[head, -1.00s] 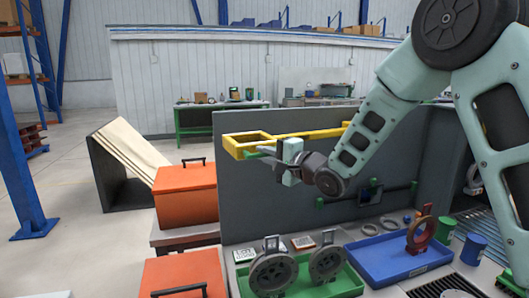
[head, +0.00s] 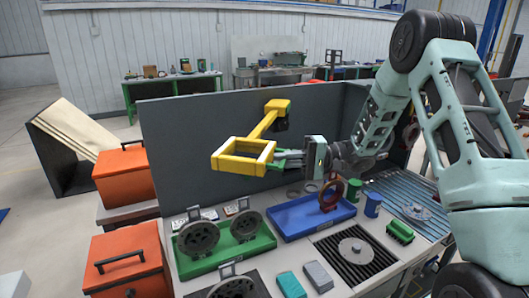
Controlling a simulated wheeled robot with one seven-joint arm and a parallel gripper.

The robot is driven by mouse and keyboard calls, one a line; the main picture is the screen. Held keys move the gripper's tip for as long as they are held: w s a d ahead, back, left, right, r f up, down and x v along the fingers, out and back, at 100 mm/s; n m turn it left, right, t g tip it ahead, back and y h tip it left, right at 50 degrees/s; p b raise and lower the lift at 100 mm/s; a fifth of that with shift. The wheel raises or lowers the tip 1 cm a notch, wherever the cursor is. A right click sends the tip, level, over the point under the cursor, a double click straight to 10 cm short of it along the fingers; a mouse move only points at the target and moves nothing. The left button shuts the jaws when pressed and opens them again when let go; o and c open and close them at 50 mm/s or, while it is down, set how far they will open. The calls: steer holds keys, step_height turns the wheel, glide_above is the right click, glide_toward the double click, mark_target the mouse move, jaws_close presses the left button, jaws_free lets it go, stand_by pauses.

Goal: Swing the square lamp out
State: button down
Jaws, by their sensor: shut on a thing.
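The square lamp is a yellow square frame (head: 243,157) on a yellow arm (head: 263,123). The arm runs from a yellow mount (head: 278,106) on the dark grey back panel, and the lamp stands out from the panel, above the bench. My gripper (head: 280,160) reaches in from the right and is shut on the right side of the lamp's frame. Its green fingers show at the frame; their exact grip is partly hidden.
Below the lamp are a green tray (head: 263,245) with grey wheel-like parts and a blue tray (head: 290,225) with a brown ring part (head: 330,196). Orange boxes (head: 122,176) stand at the left. The air left of the lamp is free.

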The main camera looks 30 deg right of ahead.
steer(key=shift+s+d+g, duration=0.3)
steer(key=shift+s+d, duration=0.05)
steer(key=shift+d, duration=0.5)
steer(key=shift+d+f, duration=0.1)
steer(key=c, duration=1.6)
jaws_free()
steer(key=shift+d, duration=0.1)
steer(key=shift+o, duration=0.6)
steer(key=shift+s+d, duration=0.15)
steer(key=b+v, duration=0.6)
steer(key=v, duration=1.1)
steer(key=shift+f, duration=0.1)
